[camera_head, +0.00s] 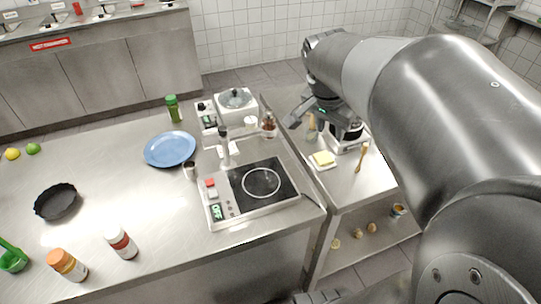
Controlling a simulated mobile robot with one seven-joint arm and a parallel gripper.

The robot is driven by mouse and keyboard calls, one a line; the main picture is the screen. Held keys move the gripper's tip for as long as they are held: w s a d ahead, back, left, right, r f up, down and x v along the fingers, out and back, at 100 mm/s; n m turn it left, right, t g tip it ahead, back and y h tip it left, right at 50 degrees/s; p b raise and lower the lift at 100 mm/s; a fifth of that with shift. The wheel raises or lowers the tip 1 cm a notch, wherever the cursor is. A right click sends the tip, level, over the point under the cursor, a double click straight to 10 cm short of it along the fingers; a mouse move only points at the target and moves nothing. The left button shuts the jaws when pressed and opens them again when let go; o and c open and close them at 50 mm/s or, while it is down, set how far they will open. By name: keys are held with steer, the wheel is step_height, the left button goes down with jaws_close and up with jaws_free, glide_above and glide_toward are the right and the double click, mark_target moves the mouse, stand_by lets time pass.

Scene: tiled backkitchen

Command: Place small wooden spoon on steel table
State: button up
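A small wooden spoon (362,157) lies near the right edge of the smaller steel table (345,190), to the right of a butter dish. My gripper (303,122) is over the back left part of this table, behind the butter and away from the spoon. A narrow, tan upright thing (311,127) shows right by the fingers; I cannot tell what it is or whether they touch it. The fingers are small and dark here, so their opening is unclear. A larger steel table (120,190) stands to the left.
The butter dish (323,161) and a white-based appliance (345,140) stand on the smaller table. An induction hob (250,190), a scale (235,100), a blue plate (170,149), a black pan (56,201) and several bottles occupy the larger table. The smaller table's front is clear.

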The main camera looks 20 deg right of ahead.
steer(key=s+a+n+t+y, duration=0.1)
steer(key=s+a+n, duration=0.3)
steer(key=a+n, duration=0.2)
steer(key=s+a+n+t+y, duration=0.2)
steer(key=s+a+n, duration=0.2)
steer(key=a, duration=0.7)
steer(key=f+n, duration=0.1)
steer(key=n, duration=0.1)
steer(key=shift+s+n, duration=0.3)
steer(key=shift+o, duration=0.4)
